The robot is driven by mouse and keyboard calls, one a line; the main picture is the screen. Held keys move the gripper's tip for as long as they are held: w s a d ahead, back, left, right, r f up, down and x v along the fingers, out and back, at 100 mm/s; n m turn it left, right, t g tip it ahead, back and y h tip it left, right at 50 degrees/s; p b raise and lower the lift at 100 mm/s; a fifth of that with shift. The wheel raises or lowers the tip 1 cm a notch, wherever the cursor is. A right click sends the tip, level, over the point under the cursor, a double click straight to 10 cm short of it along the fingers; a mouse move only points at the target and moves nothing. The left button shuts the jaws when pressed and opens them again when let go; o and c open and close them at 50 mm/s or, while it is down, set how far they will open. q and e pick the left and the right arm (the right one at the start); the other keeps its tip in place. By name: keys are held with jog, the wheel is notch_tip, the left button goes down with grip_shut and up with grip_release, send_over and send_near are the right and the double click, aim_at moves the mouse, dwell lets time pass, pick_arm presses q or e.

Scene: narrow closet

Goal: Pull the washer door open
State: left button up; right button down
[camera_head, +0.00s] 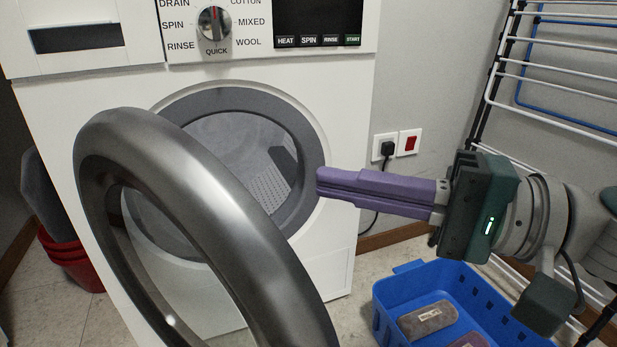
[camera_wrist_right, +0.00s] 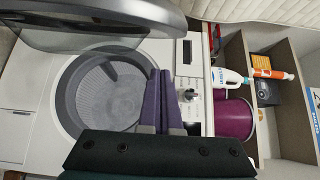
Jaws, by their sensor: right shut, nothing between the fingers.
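The white washer (camera_head: 330,244) stands ahead of me with its round drum opening (camera_head: 245,165) uncovered. The washer door (camera_head: 225,215), a thick grey metal ring with a clear centre, is swung out wide toward me on the left. It also shows along the top of the right wrist view (camera_wrist_right: 95,25). My right gripper (camera_head: 318,183) comes in from the right, with its purple fingers shut and empty. Its fingertips are in front of the right rim of the opening, apart from the door. In the right wrist view the fingers (camera_wrist_right: 160,75) lie over the washer front. My left gripper is not in view.
A blue basket (camera_head: 392,335) with items in it sits on the floor at lower right. A drying rack (camera_head: 545,90) stands at right. A red container (camera_head: 75,262) is at left. The right wrist view shows shelves with bottles (camera_wrist_right: 225,77) and a magenta container (camera_wrist_right: 234,118).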

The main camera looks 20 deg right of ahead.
jog(key=a, duration=0.5)
jog(key=shift+s+a, duration=0.25)
jog(key=shift+s, duration=0.1)
